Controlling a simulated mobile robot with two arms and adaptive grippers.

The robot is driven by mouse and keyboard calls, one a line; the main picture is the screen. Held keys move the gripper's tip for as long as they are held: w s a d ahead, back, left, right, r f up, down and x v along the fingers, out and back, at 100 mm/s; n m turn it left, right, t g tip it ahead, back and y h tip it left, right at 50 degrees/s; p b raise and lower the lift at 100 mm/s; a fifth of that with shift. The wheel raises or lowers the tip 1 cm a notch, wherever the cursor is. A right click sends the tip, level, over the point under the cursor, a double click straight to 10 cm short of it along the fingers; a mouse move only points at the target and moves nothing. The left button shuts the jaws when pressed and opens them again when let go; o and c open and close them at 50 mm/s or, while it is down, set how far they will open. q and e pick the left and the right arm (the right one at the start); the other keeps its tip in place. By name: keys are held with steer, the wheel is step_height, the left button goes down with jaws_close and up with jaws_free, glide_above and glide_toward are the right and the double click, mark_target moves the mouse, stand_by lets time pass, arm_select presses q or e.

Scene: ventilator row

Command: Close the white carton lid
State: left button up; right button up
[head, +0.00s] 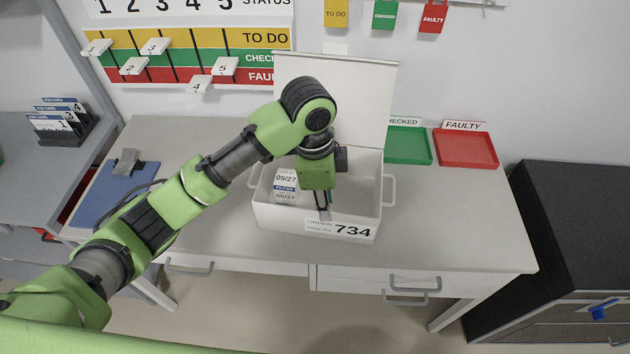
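The white carton (280,217) stands on the grey table with "734" on its front label. Its lid (365,95) is open, standing up at the back edge and leaning against or close to the wall. Inside at the left is a white and blue filter box (285,187) marked 05/27. My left gripper (324,212) points down into the carton, right of the filter box and near the front wall. Its fingers look close together, with a small teal patch beside them; whether they hold anything is unclear. My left arm covers part of the lid and the carton's opening. My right gripper is out of view.
A green tray (408,158) and a red tray (466,161) stand at the back right. A blue clipboard (100,200) lies at the left, partly under my arm. Handles (388,190) stick out from the carton's sides. The table's front right is clear.

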arm_select(q)
steer(key=r, duration=0.1)
steer(key=w+a+r, duration=0.1)
steer(key=r+y, duration=0.1)
steer(key=shift+w+a+m, duration=0.4)
steer(key=p, duration=0.3)
glide_above(315, 235)
step_height(315, 235, down, 13)
steer(key=shift+w, duration=0.1)
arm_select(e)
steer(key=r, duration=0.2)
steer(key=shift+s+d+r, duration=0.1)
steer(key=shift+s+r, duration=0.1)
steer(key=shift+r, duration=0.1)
arm_select(q)
jaws_close()
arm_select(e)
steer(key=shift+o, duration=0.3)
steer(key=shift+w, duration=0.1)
